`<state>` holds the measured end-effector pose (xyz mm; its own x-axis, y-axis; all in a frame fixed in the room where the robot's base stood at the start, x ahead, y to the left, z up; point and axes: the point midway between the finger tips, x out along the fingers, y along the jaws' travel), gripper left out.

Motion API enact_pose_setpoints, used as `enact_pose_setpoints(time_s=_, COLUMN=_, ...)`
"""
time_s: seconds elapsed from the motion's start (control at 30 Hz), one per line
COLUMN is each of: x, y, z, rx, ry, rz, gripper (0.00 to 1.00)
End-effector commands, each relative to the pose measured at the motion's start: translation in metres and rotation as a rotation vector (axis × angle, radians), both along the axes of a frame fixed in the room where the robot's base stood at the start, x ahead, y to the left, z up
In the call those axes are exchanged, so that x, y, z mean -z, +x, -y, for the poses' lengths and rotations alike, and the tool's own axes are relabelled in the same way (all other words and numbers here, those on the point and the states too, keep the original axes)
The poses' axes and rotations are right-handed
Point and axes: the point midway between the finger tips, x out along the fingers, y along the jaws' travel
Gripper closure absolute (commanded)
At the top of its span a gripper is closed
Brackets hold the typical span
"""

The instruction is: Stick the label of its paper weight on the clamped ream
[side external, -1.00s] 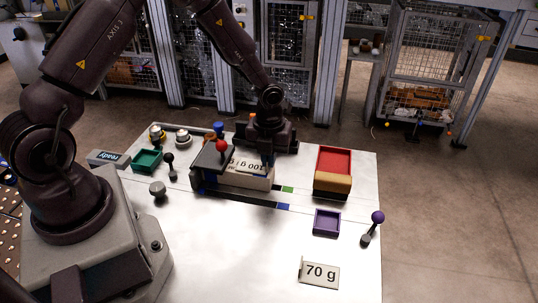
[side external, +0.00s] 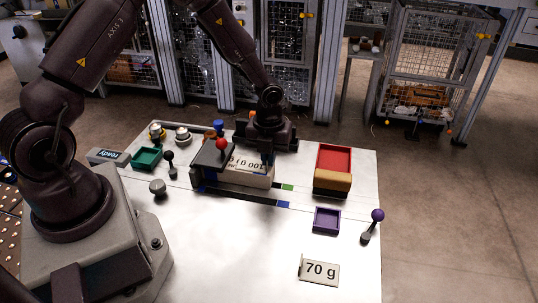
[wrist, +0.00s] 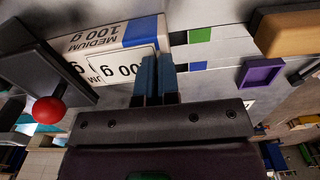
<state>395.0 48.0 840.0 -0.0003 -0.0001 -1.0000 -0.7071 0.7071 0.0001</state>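The white ream (side external: 233,179) lies under a dark clamp (side external: 212,157) with a red ball knob. The wrist view shows the ream (wrist: 115,35) printed MEDIUM 100 g, with a blue end band. A white, dark-bordered 100 g label (wrist: 118,67) is over the ream's face; it also shows in the side view (side external: 245,163). My gripper (wrist: 158,78) has its blue fingers close together at the label's right end, shut on it. I cannot tell whether the label touches the ream. A 70 g label (side external: 319,271) lies at the table's front, with a small upright tab.
A purple tray (side external: 327,221) and a purple-knobbed lever (side external: 377,216) are nearer the right edge. A green tray (side external: 146,159) is at the left. The front middle is clear.

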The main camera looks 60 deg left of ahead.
Motion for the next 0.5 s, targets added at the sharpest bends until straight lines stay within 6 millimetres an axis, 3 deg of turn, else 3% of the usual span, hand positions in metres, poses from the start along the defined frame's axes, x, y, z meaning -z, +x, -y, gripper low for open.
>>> enact_pose_setpoints(time_s=0.37, x=0.0006, y=0.0001, z=-0.0001, rx=0.0, ry=0.0, rz=0.0, gripper=1.0)
enact_pose_setpoints(time_s=0.4, x=0.0006, y=0.0001, z=-0.0001, rx=0.0, ry=0.0, rz=0.0, gripper=0.88)
enact_pose_setpoints(time_s=0.5, x=0.0006, y=0.0, z=-0.0001, rx=0.0, ry=0.0, rz=0.0, gripper=0.67)
